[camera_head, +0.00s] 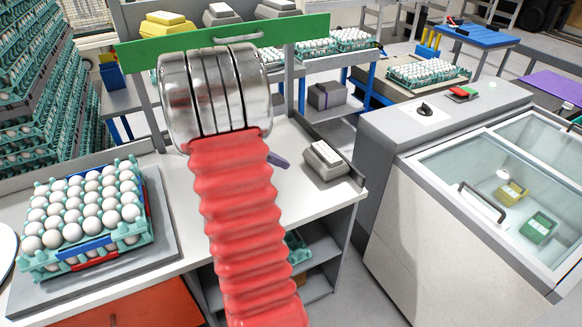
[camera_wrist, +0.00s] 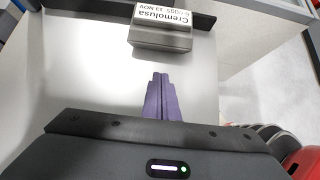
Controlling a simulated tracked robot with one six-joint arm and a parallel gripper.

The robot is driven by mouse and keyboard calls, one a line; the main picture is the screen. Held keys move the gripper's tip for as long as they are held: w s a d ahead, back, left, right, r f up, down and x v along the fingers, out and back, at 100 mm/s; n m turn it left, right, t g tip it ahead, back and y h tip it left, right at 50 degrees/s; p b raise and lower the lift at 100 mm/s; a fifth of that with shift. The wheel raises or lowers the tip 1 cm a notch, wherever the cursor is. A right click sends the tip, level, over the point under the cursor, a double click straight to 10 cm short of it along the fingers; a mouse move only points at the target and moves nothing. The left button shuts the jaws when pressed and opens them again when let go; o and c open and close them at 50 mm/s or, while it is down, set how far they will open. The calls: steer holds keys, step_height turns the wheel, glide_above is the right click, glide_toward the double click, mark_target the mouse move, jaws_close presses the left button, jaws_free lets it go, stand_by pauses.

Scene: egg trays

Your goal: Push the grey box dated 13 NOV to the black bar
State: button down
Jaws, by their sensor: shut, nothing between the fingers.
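The grey box (camera_wrist: 160,38) has a white label reading "Cremolusa" and "13 NOV". It sits at the top of the wrist view, and in the head view it rests near the table's right edge (camera_head: 325,163). The black bar (camera_wrist: 82,7) runs behind it along that edge, also visible in the head view (camera_head: 345,160). Box and bar are very close; I cannot tell whether they touch. My gripper (camera_wrist: 160,77) has purple fingers pressed together and empty, pointing at the box's near side with a small gap. In the head view its tip (camera_head: 278,160) shows left of the box.
The white table (camera_head: 180,190) is clear around my gripper. An egg tray (camera_head: 85,220) stands on a grey plate at its left. A green board (camera_head: 225,38) spans the table's back. A glass-topped freezer (camera_head: 480,190) stands to the right, across a gap.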

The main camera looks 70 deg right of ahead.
steer(key=v, duration=0.2)
steer(key=shift+w+a+r, duration=0.2)
steer(key=shift+r, duration=0.1)
stand_by(0.6)
